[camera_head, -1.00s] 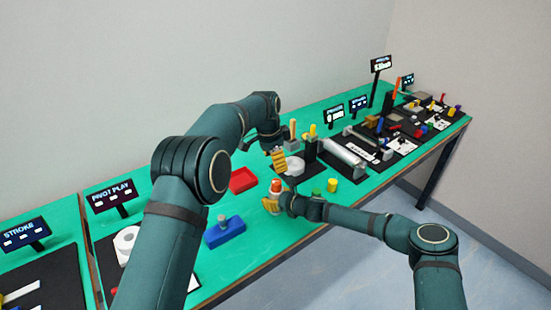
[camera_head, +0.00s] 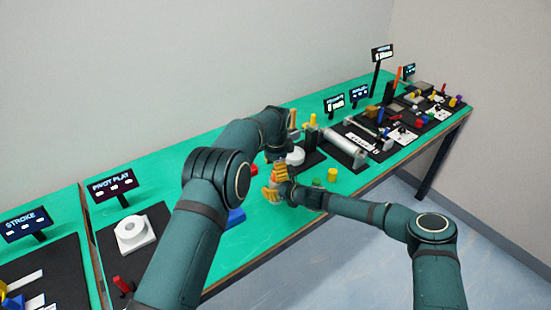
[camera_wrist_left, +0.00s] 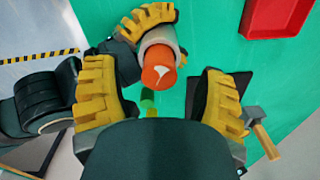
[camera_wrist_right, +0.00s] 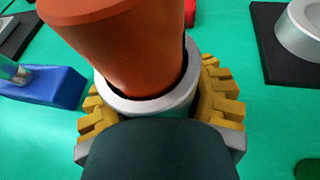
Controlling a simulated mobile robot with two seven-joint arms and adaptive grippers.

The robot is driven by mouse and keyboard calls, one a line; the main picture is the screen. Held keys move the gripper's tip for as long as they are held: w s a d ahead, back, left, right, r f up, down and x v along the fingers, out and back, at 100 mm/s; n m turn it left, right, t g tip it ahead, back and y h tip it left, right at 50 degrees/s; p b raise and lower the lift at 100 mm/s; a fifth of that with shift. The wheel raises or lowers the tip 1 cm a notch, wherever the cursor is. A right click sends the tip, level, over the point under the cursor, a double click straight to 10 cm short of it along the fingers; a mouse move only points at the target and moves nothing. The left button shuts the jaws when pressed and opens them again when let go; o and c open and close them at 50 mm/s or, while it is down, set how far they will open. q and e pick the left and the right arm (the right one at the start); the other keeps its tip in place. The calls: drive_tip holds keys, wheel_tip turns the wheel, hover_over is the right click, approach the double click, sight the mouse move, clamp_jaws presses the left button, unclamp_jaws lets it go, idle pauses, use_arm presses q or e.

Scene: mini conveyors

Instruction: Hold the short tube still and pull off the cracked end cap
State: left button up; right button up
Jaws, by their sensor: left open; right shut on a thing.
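The short grey tube (camera_wrist_right: 150,106) is held between the yellow fingers of my right gripper (camera_wrist_right: 158,112). The orange end cap (camera_wrist_right: 120,45) sits in the tube's open end, and in the left wrist view the cap (camera_wrist_left: 160,76) shows a white crack-like mark on its face. My left gripper (camera_wrist_left: 162,95) is open, with its fingers spread on either side of the cap and apart from it. In the head view my left gripper (camera_head: 278,173) is just above my right gripper (camera_head: 272,192), hiding most of the cap and tube.
A red tray (camera_wrist_left: 243,25) lies on the green bench near the grippers. A blue block (camera_wrist_right: 45,88) with a metal post stands to the other side. A yellow cylinder (camera_head: 332,174) and a green one (camera_head: 317,183) stand near the bench's front edge. Black station boards line the bench.

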use_arm(q)
drive_tip(key=shift+f, duration=1.3)
use_arm(e)
drive_tip(key=shift+s+f, duration=0.15)
drive_tip(key=shift+f, duration=0.15)
use_arm(q)
clamp_jaws()
drive_tip(key=shift+r, duration=0.25)
drive_tip(key=shift+r, duration=2.05)
use_arm(e)
drive_tip(key=o, duration=1.5)
drive_tip(key=shift+d, duration=0.1)
drive_tip(key=shift+r, duration=0.15)
drive_tip(key=shift+r, duration=0.1)
